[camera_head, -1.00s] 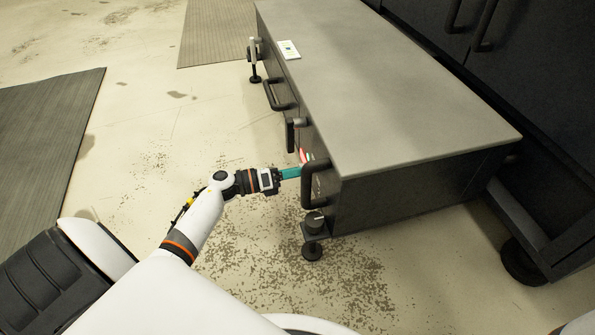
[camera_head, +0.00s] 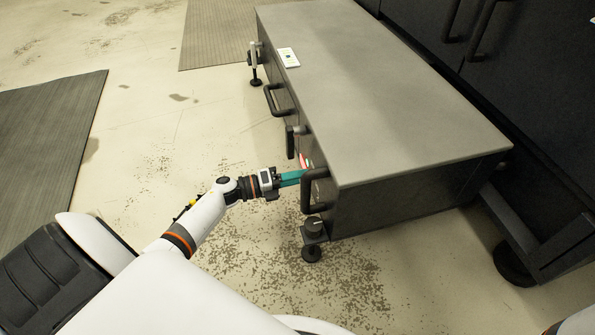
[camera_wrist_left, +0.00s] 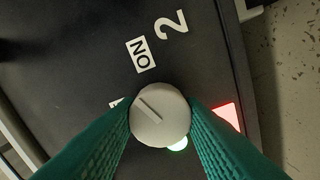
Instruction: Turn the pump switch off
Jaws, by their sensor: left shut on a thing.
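The pump switch is a round whitish knob (camera_wrist_left: 160,115) with a dark slot pointing to the upper left, on a black panel (camera_wrist_left: 70,65). In the head view my left gripper (camera_head: 296,178) reaches the cabinet's front beside a dark handle (camera_head: 309,190); the knob is hidden there. My right gripper is not in view.
A green light (camera_wrist_left: 178,145) and a pinkish-red patch (camera_wrist_left: 229,116) glow near the knob, and a white 2 (camera_wrist_left: 171,23) is above. The grey-topped cabinet (camera_head: 390,90) has several protruding handles and a lower knob (camera_head: 314,226).

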